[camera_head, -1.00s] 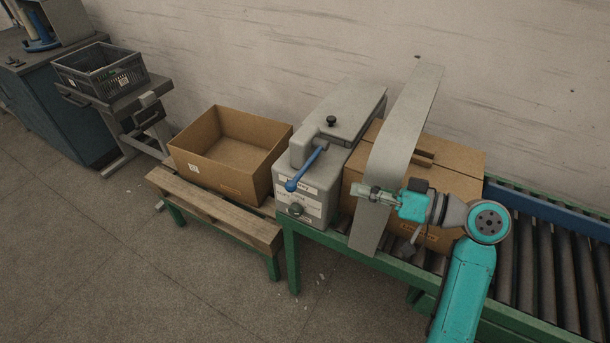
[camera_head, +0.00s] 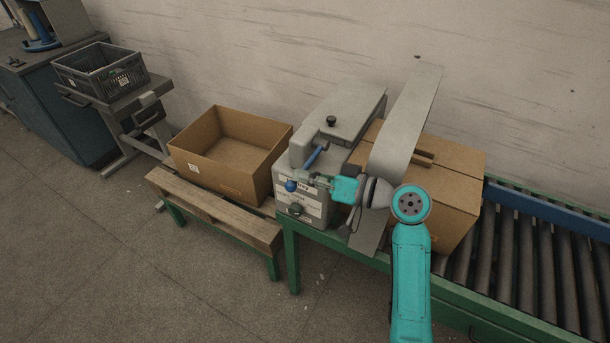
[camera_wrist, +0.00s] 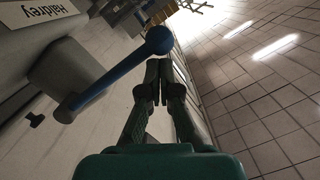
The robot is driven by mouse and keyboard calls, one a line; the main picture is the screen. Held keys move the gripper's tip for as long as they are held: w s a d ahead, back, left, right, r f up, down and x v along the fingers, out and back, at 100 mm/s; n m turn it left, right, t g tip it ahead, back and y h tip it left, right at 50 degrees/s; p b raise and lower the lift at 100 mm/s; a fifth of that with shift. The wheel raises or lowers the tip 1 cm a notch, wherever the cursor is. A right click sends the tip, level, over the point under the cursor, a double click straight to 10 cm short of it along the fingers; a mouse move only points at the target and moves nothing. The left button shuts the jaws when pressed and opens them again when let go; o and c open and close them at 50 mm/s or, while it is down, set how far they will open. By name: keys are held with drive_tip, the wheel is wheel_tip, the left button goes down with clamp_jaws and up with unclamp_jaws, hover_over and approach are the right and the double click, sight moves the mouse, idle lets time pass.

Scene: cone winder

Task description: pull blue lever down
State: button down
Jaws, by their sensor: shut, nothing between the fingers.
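The blue lever (camera_head: 316,156) slants down from the side of the grey machine (camera_head: 340,117) to a round blue knob (camera_head: 290,186). My gripper (camera_head: 303,179) is just right of the knob in the head view, with its fingers over part of the lever. In the wrist view the lever (camera_wrist: 104,80) runs up to the knob (camera_wrist: 159,40), which lies just beyond the shut fingertips (camera_wrist: 160,63). The fingers hold nothing. I cannot tell whether they touch the knob.
A closed cardboard box (camera_head: 455,190) and a curved grey sheet (camera_head: 405,120) stand right of the machine, close to my arm. An open cardboard box (camera_head: 215,170) sits on a wooden bench (camera_head: 215,212) to the left. A roller conveyor (camera_head: 530,265) extends right.

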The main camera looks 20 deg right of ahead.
drive_tip(key=shift+f, duration=0.1)
idle(0.3)
wheel_tip(320, 180, down, 9)
drive_tip(key=d+n+h, duration=0.1)
drive_tip(key=n, duration=0.4)
drive_tip(key=shift+w, duration=0.35)
drive_tip(key=shift+d+f, duration=0.1)
drive_tip(key=shift+f, duration=0.15)
idle(0.3)
